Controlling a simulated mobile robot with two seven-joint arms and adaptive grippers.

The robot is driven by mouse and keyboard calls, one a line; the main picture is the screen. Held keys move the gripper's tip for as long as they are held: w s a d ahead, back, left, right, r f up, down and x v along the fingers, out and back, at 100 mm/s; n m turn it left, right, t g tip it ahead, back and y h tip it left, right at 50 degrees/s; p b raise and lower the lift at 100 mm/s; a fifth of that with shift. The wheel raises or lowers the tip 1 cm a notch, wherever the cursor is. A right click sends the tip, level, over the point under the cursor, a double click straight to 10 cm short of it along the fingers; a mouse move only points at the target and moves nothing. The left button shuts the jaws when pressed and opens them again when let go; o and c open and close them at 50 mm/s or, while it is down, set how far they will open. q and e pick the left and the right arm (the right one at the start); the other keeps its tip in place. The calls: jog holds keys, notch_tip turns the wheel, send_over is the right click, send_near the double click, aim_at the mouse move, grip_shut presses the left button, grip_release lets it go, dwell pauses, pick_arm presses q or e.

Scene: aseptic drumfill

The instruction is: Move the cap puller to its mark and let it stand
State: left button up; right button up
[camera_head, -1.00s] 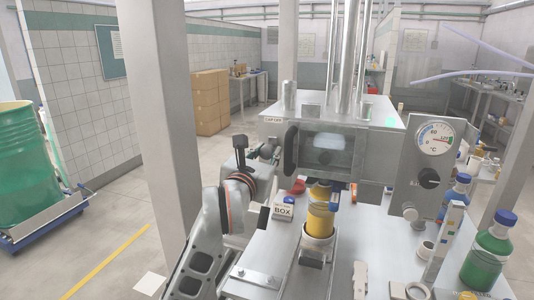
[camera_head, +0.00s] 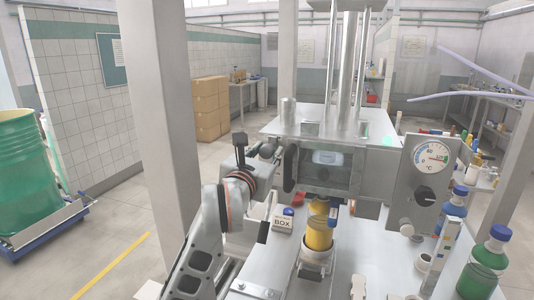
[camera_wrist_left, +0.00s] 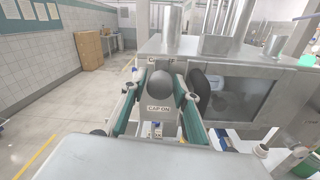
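The cap puller shows in the left wrist view as a dark ball knob (camera_wrist_left: 153,83) at the machine's side. A "CAP ON" label (camera_wrist_left: 158,107) is visible just below the knob. In the head view the dark knob (camera_head: 267,150) is small and partly crowded by my arm. My left gripper (camera_wrist_left: 160,90) has its two fingers apart, one on each side of the knob. A narrow gap shows at the right finger; contact at the left finger is unclear. The puller's lower part is hidden. My right gripper is in neither view.
The steel filling machine (camera_head: 328,168) stands right of the knob. A gauge panel (camera_head: 430,180) rises at right; a pillar (camera_head: 168,130) stands left.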

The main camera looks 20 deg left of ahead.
pick_arm(q)
jog(key=shift+s, duration=0.1)
jog(key=s, duration=1.2)
jog(key=shift+w, duration=0.1)
jog(key=shift+f, duration=0.1)
